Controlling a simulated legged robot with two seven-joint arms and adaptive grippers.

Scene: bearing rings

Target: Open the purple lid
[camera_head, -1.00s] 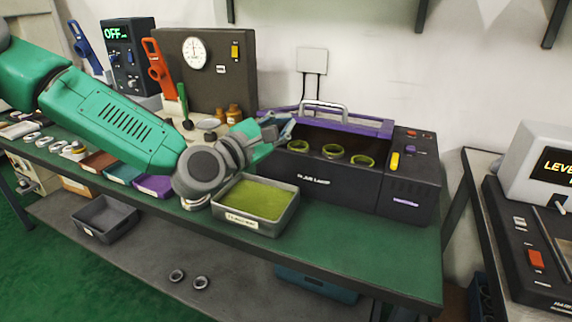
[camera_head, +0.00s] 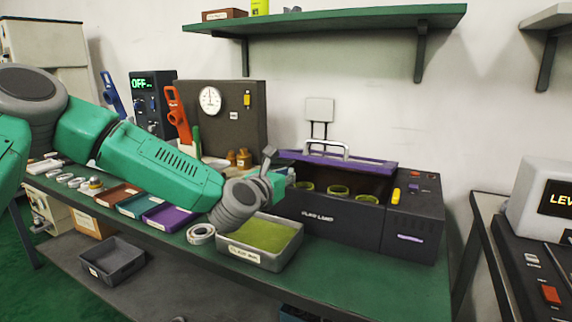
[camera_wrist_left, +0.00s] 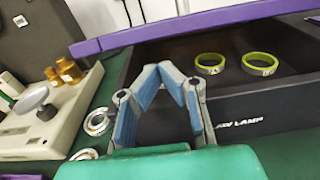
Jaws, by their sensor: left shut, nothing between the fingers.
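The purple lid (camera_head: 372,165) stands raised at the back of a black box (camera_head: 325,217), with a grey handle (camera_head: 326,147) on top. In the left wrist view the purple lid (camera_wrist_left: 205,24) crosses the top as a long bar. My left gripper (camera_head: 272,160) is at the box's left end, close to the lid's left end. In the left wrist view its fingertips (camera_wrist_left: 171,70) meet with nothing between them; I cannot tell whether they touch the lid. My right gripper is out of view.
A grey tray with a green mat (camera_head: 262,235) sits before the box. Purple, blue and brown trays (camera_head: 170,217) lie left of it. A dark gauge panel (camera_head: 222,118) stands behind. A green shelf (camera_head: 330,19) hangs above. Brass parts (camera_wrist_left: 65,72) stand left of the gripper.

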